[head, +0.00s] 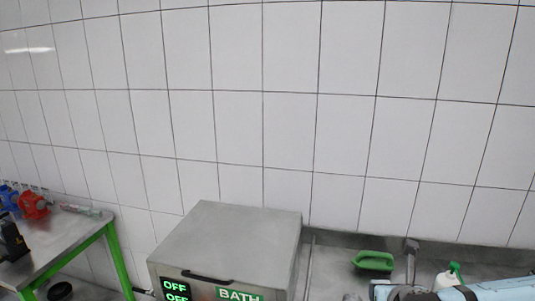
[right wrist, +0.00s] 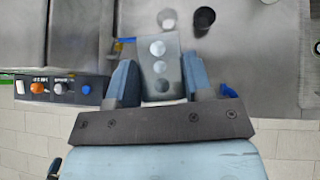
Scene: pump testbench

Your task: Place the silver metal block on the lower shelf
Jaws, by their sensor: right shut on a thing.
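The silver metal block (right wrist: 160,57) shows in the right wrist view as a grey piece with a row of round marks on its face. It sits between the two blue fingers of my right gripper (right wrist: 159,80), which is shut on it. Grey metal surfaces show behind and below the block; I cannot tell the gap between. In the head view only blue and dark parts of my right arm show at the bottom right edge, and I cannot make out the block there. My left gripper is not in view. I cannot identify the lower shelf for certain in either view.
A steel bath box (head: 228,245) with green displays stands at the bottom centre. A green-legged table (head: 66,238) holds red and blue parts at left. A green object (head: 373,261) lies on the counter. A black round container (right wrist: 204,18) and a control panel (right wrist: 62,88) show in the wrist view.

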